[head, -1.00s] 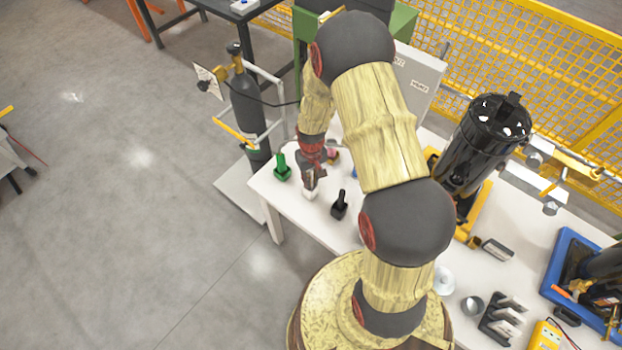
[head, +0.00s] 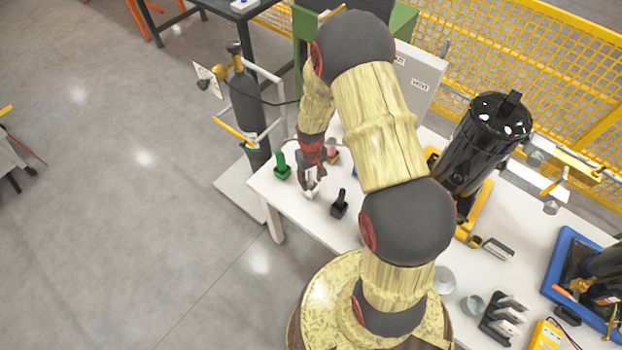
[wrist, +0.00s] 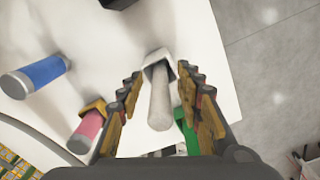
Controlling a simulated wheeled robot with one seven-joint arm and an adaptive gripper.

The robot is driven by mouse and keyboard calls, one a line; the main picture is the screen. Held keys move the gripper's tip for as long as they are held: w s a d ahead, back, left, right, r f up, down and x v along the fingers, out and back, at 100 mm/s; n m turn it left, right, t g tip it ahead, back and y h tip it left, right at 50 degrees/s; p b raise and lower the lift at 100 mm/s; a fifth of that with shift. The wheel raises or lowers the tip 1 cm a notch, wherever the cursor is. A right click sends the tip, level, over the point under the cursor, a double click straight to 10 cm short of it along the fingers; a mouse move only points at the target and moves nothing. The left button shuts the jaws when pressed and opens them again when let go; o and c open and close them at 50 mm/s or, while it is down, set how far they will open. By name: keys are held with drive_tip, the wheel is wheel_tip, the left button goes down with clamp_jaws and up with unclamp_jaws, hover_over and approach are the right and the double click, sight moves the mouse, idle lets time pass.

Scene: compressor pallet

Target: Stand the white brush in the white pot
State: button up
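The white brush (wrist: 159,100) stands in the white pot (wrist: 157,56), its handle pointing up toward the wrist camera. My gripper (wrist: 161,84) is open, with a finger on each side of the handle and gaps between them. In the head view my gripper (head: 312,186) is over the white pot (head: 310,194) near the table's left end; the fingers hide much of the brush there. How deep the brush sits is hard to see.
A green brush in a green pot (head: 282,172) stands to the left, a black one in a black pot (head: 339,209) to the right. The table's edge is close.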

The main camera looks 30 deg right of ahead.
wheel_tip(320, 180, up, 12)
drive_tip(key=shift+f, duration=0.1)
idle(0.7)
